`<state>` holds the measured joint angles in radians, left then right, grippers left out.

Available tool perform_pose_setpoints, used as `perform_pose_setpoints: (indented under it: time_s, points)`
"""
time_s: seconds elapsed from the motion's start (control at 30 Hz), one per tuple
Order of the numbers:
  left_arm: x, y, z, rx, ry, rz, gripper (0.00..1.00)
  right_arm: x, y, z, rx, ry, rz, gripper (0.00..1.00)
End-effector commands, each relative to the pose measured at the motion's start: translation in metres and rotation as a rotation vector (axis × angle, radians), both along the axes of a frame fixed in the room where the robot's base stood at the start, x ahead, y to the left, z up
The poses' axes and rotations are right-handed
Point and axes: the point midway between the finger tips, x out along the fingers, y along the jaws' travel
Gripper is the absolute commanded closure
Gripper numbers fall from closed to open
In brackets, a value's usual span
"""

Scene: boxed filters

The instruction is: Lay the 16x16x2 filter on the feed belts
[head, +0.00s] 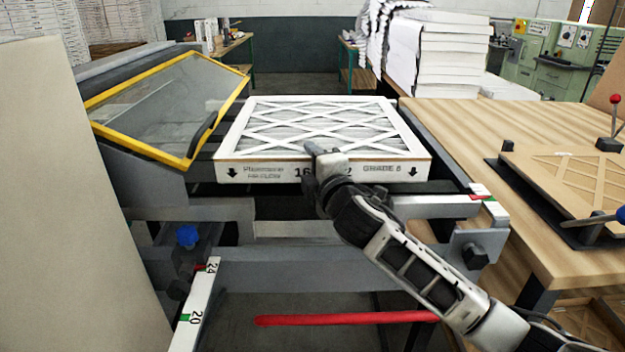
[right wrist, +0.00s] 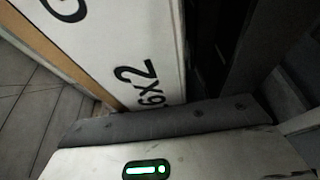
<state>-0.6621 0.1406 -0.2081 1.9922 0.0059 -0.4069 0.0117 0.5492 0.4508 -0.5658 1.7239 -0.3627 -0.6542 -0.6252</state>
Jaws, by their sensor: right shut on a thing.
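The 16x16x2 filter (head: 318,128) is a flat white square frame with a crossed lattice over pleated media. In the head view it lies level over the feed belts (head: 205,170), whose dark surface shows only beside it. My right gripper (head: 318,158) is shut on the near edge of the filter, at the middle of its printed front side, and covers part of the size marking. The right wrist view shows the filter's printed side (right wrist: 150,50) close up, reading "6x2", against the gripper. The fingertips are hidden there. My left gripper is not in view.
A yellow-framed clear guard (head: 175,105) stands tilted up left of the filter. A wooden table (head: 500,125) with a jig board (head: 570,180) is at the right. A grey cross rail (head: 330,268) and a red bar (head: 345,318) lie in front.

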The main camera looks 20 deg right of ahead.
Motion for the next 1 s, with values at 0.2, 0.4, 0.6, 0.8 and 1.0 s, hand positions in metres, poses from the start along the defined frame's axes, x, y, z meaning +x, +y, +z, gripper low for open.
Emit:
perform_pose_setpoints:
  time_s: [0.2,0.4,0.6,0.8,1.0]
  points:
    - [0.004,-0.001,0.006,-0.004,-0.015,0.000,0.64,0.008,-0.002,-0.020,-0.002,0.000,0.001,0.88]
    - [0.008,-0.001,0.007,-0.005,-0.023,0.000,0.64,0.008,-0.002,-0.039,-0.001,-0.003,0.001,0.88]
    - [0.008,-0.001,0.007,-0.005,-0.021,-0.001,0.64,0.008,-0.002,-0.039,-0.002,-0.004,0.001,0.88]
    - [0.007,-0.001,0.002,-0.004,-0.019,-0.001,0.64,0.008,-0.002,-0.045,-0.002,-0.003,0.001,0.88]
    - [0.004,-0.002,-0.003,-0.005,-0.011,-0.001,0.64,0.008,-0.002,-0.051,-0.003,-0.003,0.001,0.88]
